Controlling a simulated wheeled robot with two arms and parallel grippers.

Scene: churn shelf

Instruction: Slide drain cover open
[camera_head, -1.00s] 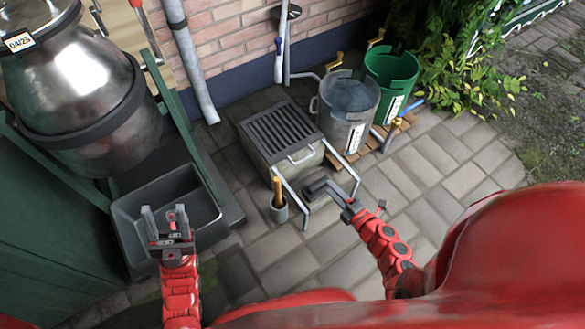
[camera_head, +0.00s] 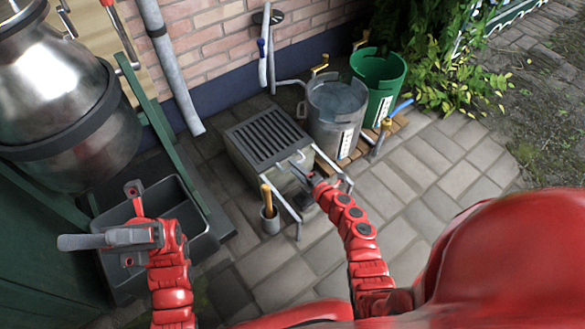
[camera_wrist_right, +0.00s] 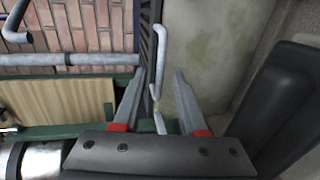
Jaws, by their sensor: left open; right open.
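The drain cover is a dark slatted grate (camera_head: 266,138) on top of a grey concrete box (camera_head: 250,172). Its light handle (camera_wrist_right: 158,62) shows in the right wrist view, lying between and just beyond the fingers. My right gripper (camera_head: 300,173) is at the front of the box by the handle, mostly hidden by its own arm. In its wrist view, the fingers (camera_wrist_right: 157,88) are apart, and I cannot see them touching the handle. My left gripper (camera_head: 85,241) is open and empty over the grey trough, turned to the left, away from the cover.
A grey trough (camera_head: 190,190) stands at the left below a large metal churn (camera_head: 90,110). A small cup with a wooden-handled tool (camera_head: 270,222) stands before the box. A metal bucket (camera_head: 335,115) and a green bucket (camera_head: 378,85) stand right of it. Paving at the right is clear.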

